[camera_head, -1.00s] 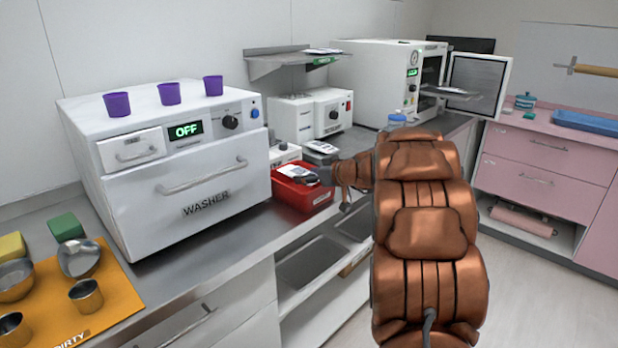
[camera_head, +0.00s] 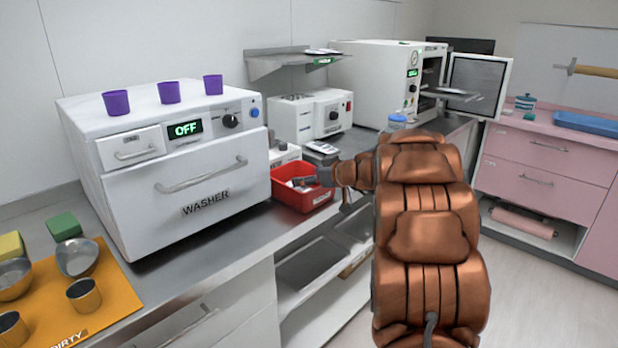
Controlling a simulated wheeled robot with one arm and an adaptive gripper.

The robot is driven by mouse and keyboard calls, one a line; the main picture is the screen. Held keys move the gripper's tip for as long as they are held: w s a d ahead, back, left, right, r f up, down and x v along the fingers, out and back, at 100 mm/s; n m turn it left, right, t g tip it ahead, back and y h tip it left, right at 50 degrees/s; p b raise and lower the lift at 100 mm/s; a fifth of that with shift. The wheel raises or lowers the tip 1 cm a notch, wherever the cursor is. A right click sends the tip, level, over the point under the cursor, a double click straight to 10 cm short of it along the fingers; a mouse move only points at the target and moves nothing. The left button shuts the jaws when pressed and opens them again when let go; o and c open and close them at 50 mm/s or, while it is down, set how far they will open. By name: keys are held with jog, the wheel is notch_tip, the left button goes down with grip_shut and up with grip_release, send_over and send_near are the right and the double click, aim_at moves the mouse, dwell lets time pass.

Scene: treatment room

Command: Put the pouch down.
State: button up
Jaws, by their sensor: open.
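The pouch (camera_head: 300,188), whitish and small in the picture, lies inside the red bin (camera_head: 305,203) on the steel counter. It is partly hidden by my gripper and the bin's front wall. My gripper (camera_head: 303,182) is open, low over the bin's opening, and reaches in from the right. Whether its fingers still touch the pouch is too small to tell.
The white washer (camera_head: 215,190) stands close left of the bin. Another white pouch (camera_head: 322,147) lies behind the bin, near a white device (camera_head: 326,113). The open sterilizer (camera_head: 385,85) stands farther back. An orange mat (camera_head: 110,285) holds metal cups and bowls.

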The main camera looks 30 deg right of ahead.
jog(key=shift+r+p, duration=0.15)
jog(key=shift+p, duration=0.15)
jog(key=shift+r+p, duration=0.65)
jog(key=shift+p, duration=0.55)
jog(key=b+v, duration=0.2)
jog(key=v, duration=0.9)
jog(key=shift+s, duration=0.5)
jog(key=shift+d+f, duration=0.1)
